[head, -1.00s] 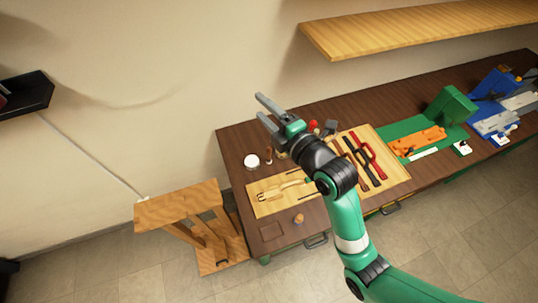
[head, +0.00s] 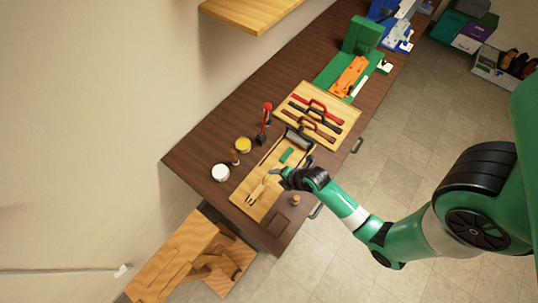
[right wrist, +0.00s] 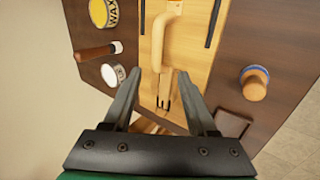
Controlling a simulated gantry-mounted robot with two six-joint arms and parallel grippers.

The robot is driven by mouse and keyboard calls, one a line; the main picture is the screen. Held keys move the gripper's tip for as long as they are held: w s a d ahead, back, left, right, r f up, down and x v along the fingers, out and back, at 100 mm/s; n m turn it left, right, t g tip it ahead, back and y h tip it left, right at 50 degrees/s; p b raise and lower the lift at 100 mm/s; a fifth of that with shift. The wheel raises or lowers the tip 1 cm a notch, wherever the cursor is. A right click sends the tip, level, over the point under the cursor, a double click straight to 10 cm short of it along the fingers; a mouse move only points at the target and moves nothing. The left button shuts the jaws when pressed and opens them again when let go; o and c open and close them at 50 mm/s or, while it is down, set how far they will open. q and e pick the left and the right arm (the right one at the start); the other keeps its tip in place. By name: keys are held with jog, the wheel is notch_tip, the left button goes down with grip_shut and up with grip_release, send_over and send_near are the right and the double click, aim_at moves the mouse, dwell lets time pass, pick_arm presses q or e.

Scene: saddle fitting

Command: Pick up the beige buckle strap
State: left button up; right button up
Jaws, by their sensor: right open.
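The beige buckle strap (head: 259,190) lies on a light wooden board (head: 240,199) at the near end of the brown workbench. It runs lengthwise up the board in the right wrist view (right wrist: 172,40), with its forked end toward me. My right gripper (head: 277,174) is over the strap, beside its upper part in the head view. In the right wrist view my two fingers (right wrist: 158,82) are spread wide and empty, with part of the strap showing between them. I cannot tell how high they are above it. My left gripper is not in view.
Another board (head: 285,107) holds red and dark straps. A wooden stand (head: 190,250) is beside the bench.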

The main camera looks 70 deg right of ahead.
aim_at(269, 176)
jog(key=shift+x, duration=1.5)
jog(key=x, duration=0.5)
jog(key=shift+w+d+r, duration=0.1)
jog(key=shift+w, duration=0.15)
grip_shut()
